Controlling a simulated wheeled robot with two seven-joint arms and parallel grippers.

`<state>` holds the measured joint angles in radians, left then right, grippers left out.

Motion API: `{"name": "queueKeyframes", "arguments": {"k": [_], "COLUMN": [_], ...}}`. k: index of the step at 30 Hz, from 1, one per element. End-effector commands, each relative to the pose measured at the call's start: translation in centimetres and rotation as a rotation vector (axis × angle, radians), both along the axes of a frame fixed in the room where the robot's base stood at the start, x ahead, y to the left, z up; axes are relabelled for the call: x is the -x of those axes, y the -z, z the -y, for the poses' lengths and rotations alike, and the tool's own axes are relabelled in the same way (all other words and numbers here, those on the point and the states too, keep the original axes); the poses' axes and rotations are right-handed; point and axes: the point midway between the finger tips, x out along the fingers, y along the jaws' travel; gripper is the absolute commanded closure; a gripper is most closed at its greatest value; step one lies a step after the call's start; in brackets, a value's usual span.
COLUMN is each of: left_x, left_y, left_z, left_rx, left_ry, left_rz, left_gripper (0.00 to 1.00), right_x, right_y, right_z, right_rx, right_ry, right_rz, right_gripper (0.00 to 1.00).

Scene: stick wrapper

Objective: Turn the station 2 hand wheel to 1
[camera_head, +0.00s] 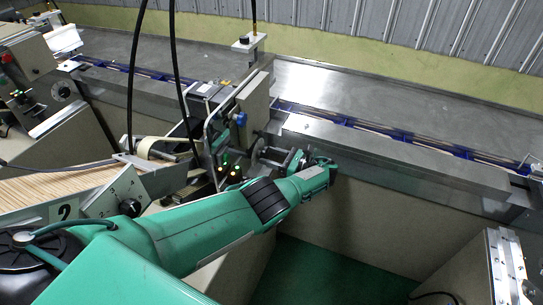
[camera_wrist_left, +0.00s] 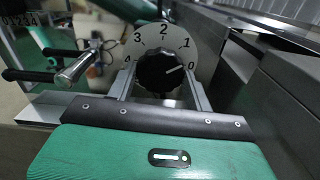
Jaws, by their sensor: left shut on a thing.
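The station 2 hand wheel is a black knob (camera_wrist_left: 158,70) in front of a pale round dial (camera_wrist_left: 196,52) numbered 0 to 4 in the left wrist view. The knob's white mark points up and right, close to 0 and below 1. My left gripper (camera_wrist_left: 162,85) has a grey finger on either side of the knob and is shut on it. In the head view my left gripper (camera_head: 290,160) reaches the machine's side, where the arm and gripper largely hide the wheel. My right gripper is not in view.
A lever with black grips (camera_wrist_left: 30,76) is left of the dial. A metal conveyor (camera_head: 390,150) runs behind. Black cables hang above the machine.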

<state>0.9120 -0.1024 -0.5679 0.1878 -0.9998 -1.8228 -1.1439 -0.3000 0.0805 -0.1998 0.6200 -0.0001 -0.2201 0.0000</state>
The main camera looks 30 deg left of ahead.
Motion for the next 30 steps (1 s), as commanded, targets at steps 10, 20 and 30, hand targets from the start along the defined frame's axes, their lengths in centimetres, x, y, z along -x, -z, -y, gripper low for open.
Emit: {"name": "queueKeyframes", "arguments": {"k": [10,20,30], "left_x": [0.01,0.14,0.20], "left_y": [-0.02,0.16,0.21], "left_z": [0.13,0.08,0.07], "left_rx": [0.015,0.026,0.037], "left_ry": [0.000,0.001,0.000], "left_rz": [-0.246,-0.438,-0.596], "left_gripper": [0.71,0.71,0.71], "right_x": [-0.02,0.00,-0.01], "right_y": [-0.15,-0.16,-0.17], "right_z": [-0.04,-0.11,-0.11], "right_rx": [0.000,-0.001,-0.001], "right_ry": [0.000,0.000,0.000], "right_rz": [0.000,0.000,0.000], "right_gripper": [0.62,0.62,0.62]}}
